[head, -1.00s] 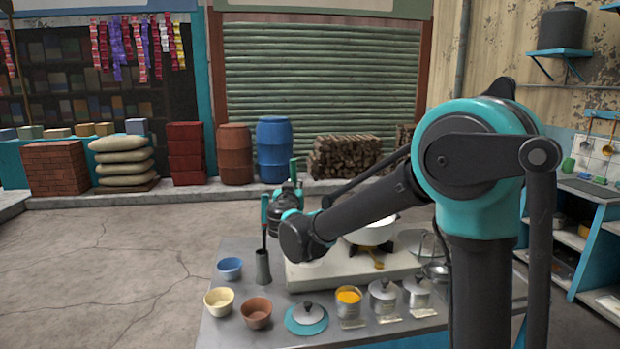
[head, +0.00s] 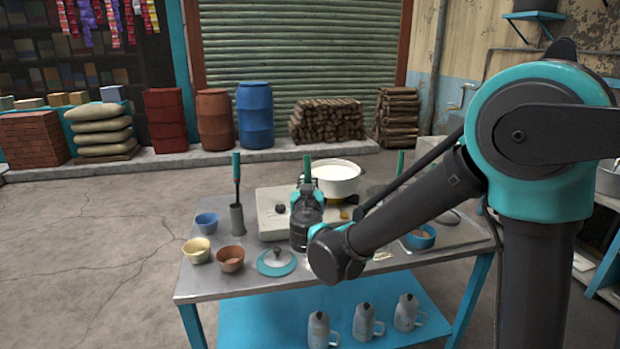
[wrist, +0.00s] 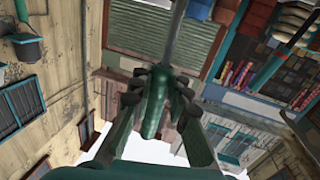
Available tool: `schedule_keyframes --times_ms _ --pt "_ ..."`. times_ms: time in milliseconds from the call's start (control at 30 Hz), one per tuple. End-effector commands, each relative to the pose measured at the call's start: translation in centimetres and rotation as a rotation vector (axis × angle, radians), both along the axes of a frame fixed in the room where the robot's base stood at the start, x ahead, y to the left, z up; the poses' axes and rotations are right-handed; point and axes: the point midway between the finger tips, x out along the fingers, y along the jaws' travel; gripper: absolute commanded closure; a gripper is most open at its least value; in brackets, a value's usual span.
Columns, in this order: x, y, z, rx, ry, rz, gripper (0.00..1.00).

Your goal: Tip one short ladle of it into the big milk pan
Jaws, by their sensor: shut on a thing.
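The big white milk pan (head: 335,178) stands just behind my gripper, with white milk inside. It sits on the pale stove block (head: 268,222).
A grey holder (head: 238,221) with a teal-handled utensil (head: 237,172) stands left. A blue bowl (head: 420,238) is right. My arm hides part of the front.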

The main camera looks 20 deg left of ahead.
Motion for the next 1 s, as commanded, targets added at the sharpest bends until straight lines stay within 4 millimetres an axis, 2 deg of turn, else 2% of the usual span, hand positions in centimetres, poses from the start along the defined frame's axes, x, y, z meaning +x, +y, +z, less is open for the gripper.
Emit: schedule_keyframes --times_ms 700,1000 --pt "0.0 0.0 -6.5 0.000 0.000 -0.001 1.00" --pt "0.0 0.0 -8.5 0.000 0.000 -0.001 1.00"
